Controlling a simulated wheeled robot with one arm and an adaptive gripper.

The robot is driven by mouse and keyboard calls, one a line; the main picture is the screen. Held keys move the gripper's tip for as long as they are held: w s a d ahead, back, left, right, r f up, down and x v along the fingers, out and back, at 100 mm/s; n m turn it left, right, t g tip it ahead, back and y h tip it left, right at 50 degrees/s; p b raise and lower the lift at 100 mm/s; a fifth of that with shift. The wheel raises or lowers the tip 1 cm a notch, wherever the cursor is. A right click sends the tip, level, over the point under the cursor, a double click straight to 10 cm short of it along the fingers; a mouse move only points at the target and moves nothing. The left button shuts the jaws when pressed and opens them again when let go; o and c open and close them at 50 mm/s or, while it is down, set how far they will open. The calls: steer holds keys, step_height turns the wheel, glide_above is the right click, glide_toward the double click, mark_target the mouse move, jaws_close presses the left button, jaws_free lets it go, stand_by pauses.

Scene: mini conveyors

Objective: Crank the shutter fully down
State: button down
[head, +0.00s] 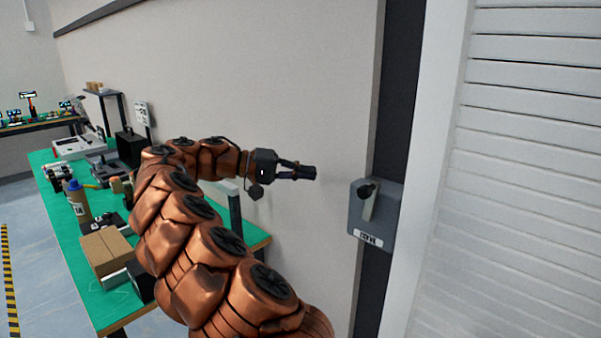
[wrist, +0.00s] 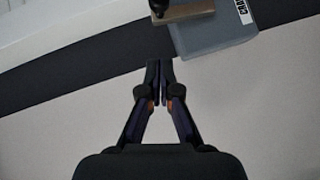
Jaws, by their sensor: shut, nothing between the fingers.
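The crank box (head: 387,226) is a grey housing on the dark strip beside the shutter. Its short crank handle (head: 368,204) hangs downward from a dark knob near the top. The white slatted shutter (head: 530,180) fills the right side of the head view; its bottom edge is out of frame. My gripper (head: 312,172) is shut and empty, to the left of the crank box and apart from it. In the wrist view, my closed fingertips (wrist: 159,64) are just short of the box (wrist: 212,35), and part of the handle (wrist: 186,12) shows at the top edge.
A green-topped workbench (head: 75,240) stands at left, with cardboard boxes (head: 107,250), a bottle (head: 77,202) and several devices. The bare grey wall (head: 300,90) lies behind my arm. A white door frame (head: 430,150) separates the dark strip from the shutter.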

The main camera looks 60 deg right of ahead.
mark_target(363, 189)
steer(key=s+d+f+p, duration=0.2)
steer(key=s+d, duration=0.1)
steer(key=s, duration=0.5)
steer(key=shift+s+f, duration=0.15)
steer(key=shift+s, duration=0.2)
steer(key=shift+s, duration=0.1)
steer(key=b, duration=0.1)
steer(key=s+m+t+b, duration=0.1)
steer(key=s+b, duration=0.1)
steer(key=shift+s+a+m+t+y, duration=0.2)
steer(key=shift+a+m+t+y, duration=0.1)
steer(key=shift+m+t, duration=0.1)
steer(key=shift+s+a+m+t+b, duration=0.15)
steer(key=shift+s+m+t+b, duration=0.35)
steer(key=shift+s+t+b, duration=0.6)
steer(key=shift+w, duration=0.1)
